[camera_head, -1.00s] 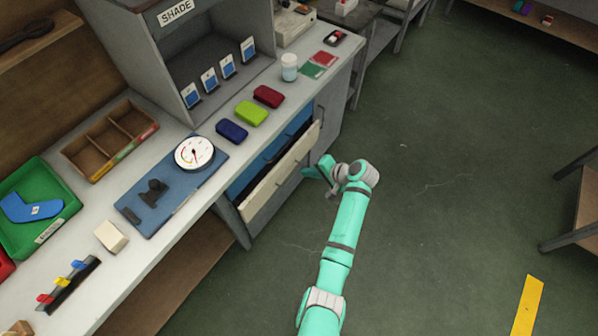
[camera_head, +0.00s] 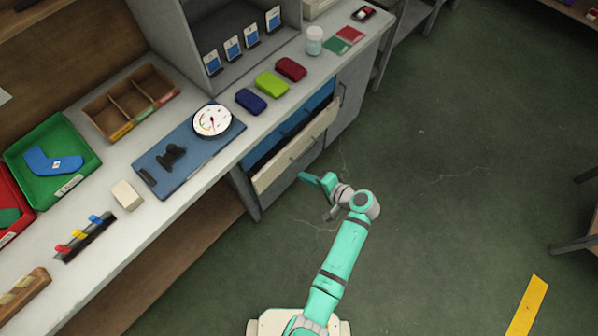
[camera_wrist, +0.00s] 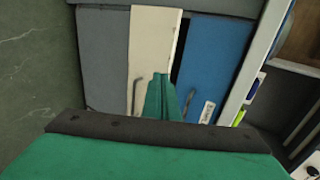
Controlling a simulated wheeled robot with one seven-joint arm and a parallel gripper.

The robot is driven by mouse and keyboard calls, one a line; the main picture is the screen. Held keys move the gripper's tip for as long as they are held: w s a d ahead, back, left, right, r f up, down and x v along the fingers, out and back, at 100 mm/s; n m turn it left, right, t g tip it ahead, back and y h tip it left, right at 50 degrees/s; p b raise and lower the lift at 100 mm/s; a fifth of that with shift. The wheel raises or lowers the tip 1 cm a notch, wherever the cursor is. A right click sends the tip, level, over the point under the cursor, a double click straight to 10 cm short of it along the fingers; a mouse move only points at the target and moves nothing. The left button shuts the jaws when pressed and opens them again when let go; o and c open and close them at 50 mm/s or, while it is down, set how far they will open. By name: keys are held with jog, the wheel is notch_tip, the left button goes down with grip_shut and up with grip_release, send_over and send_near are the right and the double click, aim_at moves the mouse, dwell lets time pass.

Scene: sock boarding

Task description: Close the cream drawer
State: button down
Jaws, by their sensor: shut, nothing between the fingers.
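The cream drawer (camera_head: 295,148) sits under the counter below a blue drawer (camera_head: 306,110). It stands partly pulled out, with a dark gap showing behind its front. My gripper (camera_head: 304,177) is just in front of the cream drawer's lower edge, low over the floor side, with its fingers together and empty. In the wrist view the shut fingers (camera_wrist: 162,92) point at the cream front (camera_wrist: 152,40) and overlap it in the picture. A grey bar handle (camera_wrist: 137,95) shows beside them. I cannot tell whether the fingers touch the front. The blue drawer (camera_wrist: 213,60) also shows there.
The countertop (camera_head: 222,160) above holds a blue board with a dial (camera_head: 212,120), coloured blocks, a green tray (camera_head: 82,178) and a divided wooden box. A grey cabinet door (camera_head: 347,100) is right of the drawers. The green floor (camera_head: 450,200) to the right is clear.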

send_near(277, 161)
jog(key=x, duration=0.5)
jog(key=shift+s+d+f, duration=0.15)
jog(key=shift+f, duration=0.1)
jog(key=shift+w+a, duration=0.35)
jog(key=shift+a, duration=0.1)
